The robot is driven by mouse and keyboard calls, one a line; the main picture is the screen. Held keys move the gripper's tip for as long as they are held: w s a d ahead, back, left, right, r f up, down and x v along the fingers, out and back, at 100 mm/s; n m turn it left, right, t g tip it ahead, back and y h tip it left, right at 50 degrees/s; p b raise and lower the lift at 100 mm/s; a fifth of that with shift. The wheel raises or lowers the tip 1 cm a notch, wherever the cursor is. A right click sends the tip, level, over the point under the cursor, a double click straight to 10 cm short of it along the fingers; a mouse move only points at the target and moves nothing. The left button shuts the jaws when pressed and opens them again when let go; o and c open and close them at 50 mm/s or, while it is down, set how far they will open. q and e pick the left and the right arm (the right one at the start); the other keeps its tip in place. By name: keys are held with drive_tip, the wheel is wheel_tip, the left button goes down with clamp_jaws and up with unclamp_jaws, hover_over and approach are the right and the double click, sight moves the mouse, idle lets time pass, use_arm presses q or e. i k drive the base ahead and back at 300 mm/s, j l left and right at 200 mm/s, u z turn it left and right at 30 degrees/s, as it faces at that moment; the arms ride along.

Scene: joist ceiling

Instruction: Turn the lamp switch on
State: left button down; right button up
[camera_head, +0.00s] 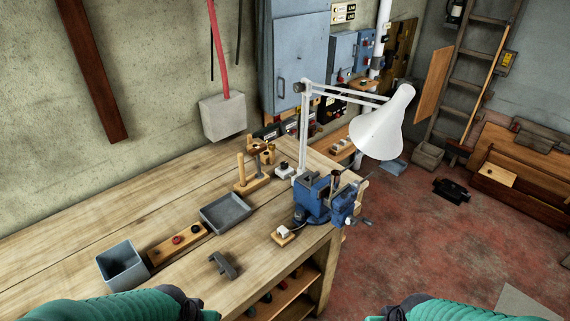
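A white desk lamp (385,125) stands at the far right end of the workbench, its jointed arm raised and its cone shade hanging out to the right. No glow shows at the shade. A small white switch-like piece on a wooden block (284,236) sits near the bench's front edge, left of the blue vise. I cannot tell its position or whether it is the lamp's switch. My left gripper (193,306) is at the bottom left, only its dark end showing. My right gripper (388,313) is at the bottom, right of centre, mostly cut off. Both are apart from the switch piece.
A blue vise (316,196) stands beside the switch piece. The workbench (60,240) also holds a grey tray (226,213), a grey bin (121,266), a wooden block with red and black buttons (178,241) and a dark metal piece (223,265). Red floor is open at right.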

sight(284, 165)
drive_tip(key=l+z, duration=0.2)
drive_tip(key=z, duration=1.8)
drive_tip(key=i+u, duration=0.2)
drive_tip(key=i, duration=0.25)
drive_tip(key=i+u, duration=0.2)
drive_tip(key=i, duration=0.3)
drive_tip(key=i+l+u, duration=0.15)
drive_tip(key=i, duration=0.3)
drive_tip(key=i+l+u, duration=0.2)
drive_tip(key=i, duration=0.25)
drive_tip(key=i+l+u, duration=0.2)
drive_tip(key=i, duration=0.25)
drive_tip(key=i+j+u, duration=0.2)
drive_tip(key=i+u, duration=0.2)
drive_tip(key=i+j+u, duration=0.1)
drive_tip(key=i+u, duration=0.7)
drive_tip(key=i+l+u, duration=0.65)
drive_tip(key=i+u, duration=0.15)
drive_tip(key=i, duration=0.1)
